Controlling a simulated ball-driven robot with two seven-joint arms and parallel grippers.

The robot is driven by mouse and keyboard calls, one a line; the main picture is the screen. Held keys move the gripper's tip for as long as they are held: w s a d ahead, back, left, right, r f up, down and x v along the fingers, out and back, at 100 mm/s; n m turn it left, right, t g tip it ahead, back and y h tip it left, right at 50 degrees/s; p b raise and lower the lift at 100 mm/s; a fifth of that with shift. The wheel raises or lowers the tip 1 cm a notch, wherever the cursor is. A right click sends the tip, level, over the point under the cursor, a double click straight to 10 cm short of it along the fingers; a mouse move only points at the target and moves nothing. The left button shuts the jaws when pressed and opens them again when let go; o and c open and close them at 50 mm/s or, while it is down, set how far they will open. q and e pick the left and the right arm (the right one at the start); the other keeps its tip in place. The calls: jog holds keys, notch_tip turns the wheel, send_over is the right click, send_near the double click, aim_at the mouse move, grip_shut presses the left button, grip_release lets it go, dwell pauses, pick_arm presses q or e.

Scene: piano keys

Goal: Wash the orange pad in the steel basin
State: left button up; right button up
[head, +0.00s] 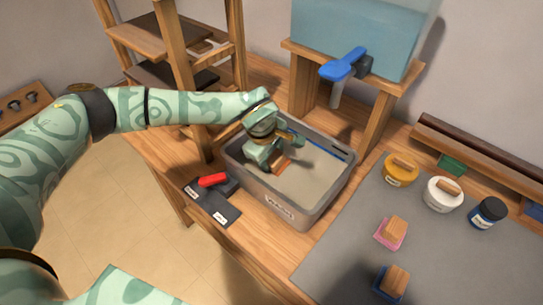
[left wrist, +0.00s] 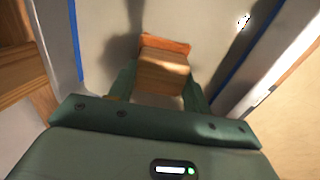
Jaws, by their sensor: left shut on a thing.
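My left gripper (head: 272,161) is down inside the grey steel basin (head: 318,206), left of its middle. It is shut on the wooden handle block of the orange pad (head: 283,168). In the left wrist view the block sits between the fingers of the left gripper (left wrist: 158,88), with the orange edge of the pad (left wrist: 166,43) showing beyond it. The pad is low over the pale basin bottom; I cannot tell whether it touches it or how much water is there. My right gripper is not in view.
A water tank (head: 355,30) with a blue-handled tap (head: 345,63) stands behind the basin. On the grey mat (head: 340,255) are a pink pad (head: 390,234), a blue pad (head: 391,283) and several jars.

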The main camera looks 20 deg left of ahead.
pick_arm(q)
jog(key=shift+w+d+p+v, duration=0.1)
jog(key=shift+w+p+v, duration=0.15)
jog(key=shift+p+v, duration=0.65)
jog(key=shift+w+d+p+v, duration=0.1)
jog(key=shift+w+p+v, duration=0.15)
jog(key=shift+p+v, duration=0.7)
jog(key=shift+w+d+p+v, duration=0.15)
jog(key=shift+p+v, duration=0.25)
jog(key=shift+v, duration=0.95)
jog(key=shift+r, duration=0.25)
jog(key=p+v, duration=0.2)
jog(key=v, duration=0.1)
jog(key=w+p+v, duration=0.1)
jog(key=p+v, duration=0.1)
jog(key=p, duration=0.1)
jog(key=shift+w+d+r, duration=0.1)
jog(key=shift+d+r, duration=0.1)
jog(key=shift+r, duration=0.3)
